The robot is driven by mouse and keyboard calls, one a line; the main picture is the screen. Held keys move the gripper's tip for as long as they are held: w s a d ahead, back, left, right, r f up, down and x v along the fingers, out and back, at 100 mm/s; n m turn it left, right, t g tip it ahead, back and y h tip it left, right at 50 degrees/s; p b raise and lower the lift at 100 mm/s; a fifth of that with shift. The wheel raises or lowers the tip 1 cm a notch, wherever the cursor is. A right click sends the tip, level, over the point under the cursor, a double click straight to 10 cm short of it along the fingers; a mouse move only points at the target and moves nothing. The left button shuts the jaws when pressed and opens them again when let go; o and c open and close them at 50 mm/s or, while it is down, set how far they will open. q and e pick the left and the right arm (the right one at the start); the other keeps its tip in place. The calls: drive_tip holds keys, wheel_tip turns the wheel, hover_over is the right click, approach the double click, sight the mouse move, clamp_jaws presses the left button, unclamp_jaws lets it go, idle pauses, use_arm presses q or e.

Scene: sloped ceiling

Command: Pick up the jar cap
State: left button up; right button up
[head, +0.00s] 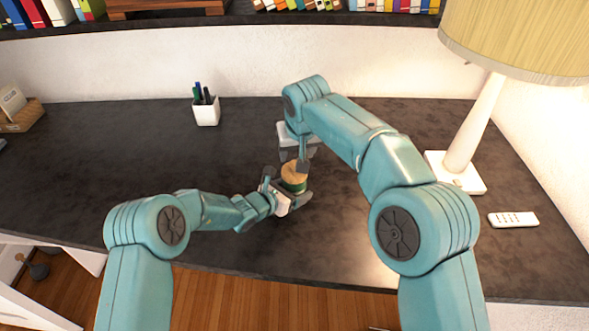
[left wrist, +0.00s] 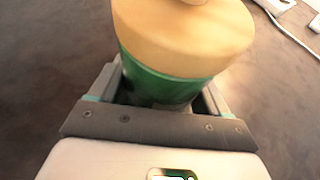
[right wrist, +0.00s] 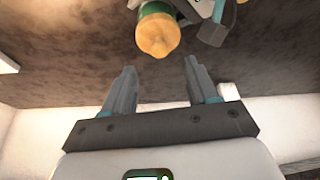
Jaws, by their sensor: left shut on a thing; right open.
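The tan jar cap (head: 294,172) sits on top of a green jar (head: 295,187). My left gripper (head: 287,190) is shut on the jar's green body; the left wrist view shows the cap (left wrist: 185,35) above the fingers and the green wall (left wrist: 165,80) between them. My right gripper (head: 294,158) is open and empty, close to the cap on its far side. In the right wrist view the cap (right wrist: 157,36) lies beyond the open fingertips (right wrist: 160,68), roughly centred between them. I cannot tell from the head view whether a right finger touches the cap.
A white pen cup (head: 207,111) stands at the back of the dark desk (head: 110,150). A lamp (head: 455,170) and a white remote (head: 514,219) are on the right. A basket (head: 22,118) is at the far left. A bookshelf (head: 240,19) runs above the back.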

sight(294, 163)
use_arm(q)
drive_tip(key=shift+a, duration=0.15)
use_arm(e)
drive_tip(key=shift+x, duration=0.75)
drive_tip(key=x, duration=0.5)
drive_tip(key=shift+r, duration=0.15)
use_arm(q)
drive_tip(key=shift+s+r, duration=0.1)
use_arm(e)
clamp_jaws()
drive_tip(key=shift+r, duration=0.1)
